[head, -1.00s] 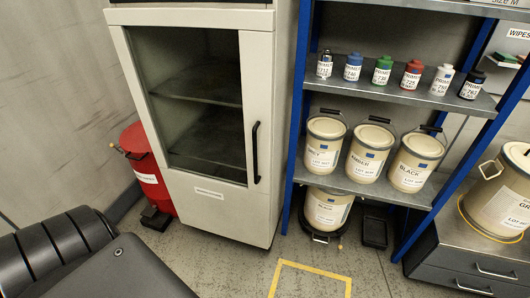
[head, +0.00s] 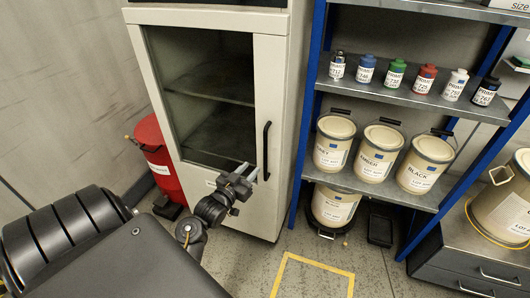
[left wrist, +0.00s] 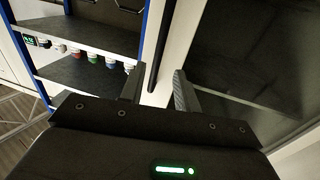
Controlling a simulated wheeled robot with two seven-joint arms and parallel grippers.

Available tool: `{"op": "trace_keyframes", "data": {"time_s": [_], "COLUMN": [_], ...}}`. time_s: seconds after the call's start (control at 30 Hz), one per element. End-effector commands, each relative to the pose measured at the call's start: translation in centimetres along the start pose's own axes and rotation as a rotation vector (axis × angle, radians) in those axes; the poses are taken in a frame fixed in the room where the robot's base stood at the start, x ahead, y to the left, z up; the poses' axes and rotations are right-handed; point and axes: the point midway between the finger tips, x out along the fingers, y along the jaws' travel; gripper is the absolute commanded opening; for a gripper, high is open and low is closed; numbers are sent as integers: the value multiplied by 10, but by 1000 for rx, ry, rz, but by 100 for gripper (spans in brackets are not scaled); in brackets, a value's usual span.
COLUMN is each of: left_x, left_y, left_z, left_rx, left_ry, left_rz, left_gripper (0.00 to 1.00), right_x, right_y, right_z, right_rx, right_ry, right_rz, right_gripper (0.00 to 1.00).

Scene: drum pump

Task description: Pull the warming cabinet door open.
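The warming cabinet (head: 271,100) is a tall cream cabinet with a dark glass door (head: 205,95), which looks shut. Its black vertical handle (head: 266,150) is on the door's right side. My left gripper (head: 247,172) is in front of the door near the lower end of the handle, fingers pointing to it. In the left wrist view, the fingers (left wrist: 155,88) are apart, and the dark handle (left wrist: 158,50) shows between and beyond them. The gripper looks open and empty; contact with the handle cannot be told. My right gripper is not in view.
A blue-framed shelf (head: 304,120) with small bottles and cream paint cans stands close right of the cabinet. A red bin (head: 157,160) stands at its left.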

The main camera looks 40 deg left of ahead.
Motion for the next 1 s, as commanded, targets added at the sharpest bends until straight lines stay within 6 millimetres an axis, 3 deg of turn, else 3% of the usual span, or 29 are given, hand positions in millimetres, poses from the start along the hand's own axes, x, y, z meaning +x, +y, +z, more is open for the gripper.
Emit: {"op": "trace_keyframes", "data": {"time_s": [0.17,0.6,0.8,1.0], "left_x": [16,92,106,108], "left_y": [0,0,0,0], "left_z": [-1,0,1,2], "left_rx": [-2,-2,-1,-1], "left_ry": [1,-2,-2,-2], "left_rz": [0,0,0,0], "left_gripper": [32,32,32,32], "right_x": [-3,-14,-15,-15], "right_y": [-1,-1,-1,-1], "right_z": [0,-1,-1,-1], "right_rx": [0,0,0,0], "right_ry": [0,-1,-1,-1], "right_rz": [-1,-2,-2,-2], "right_gripper": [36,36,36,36]}}
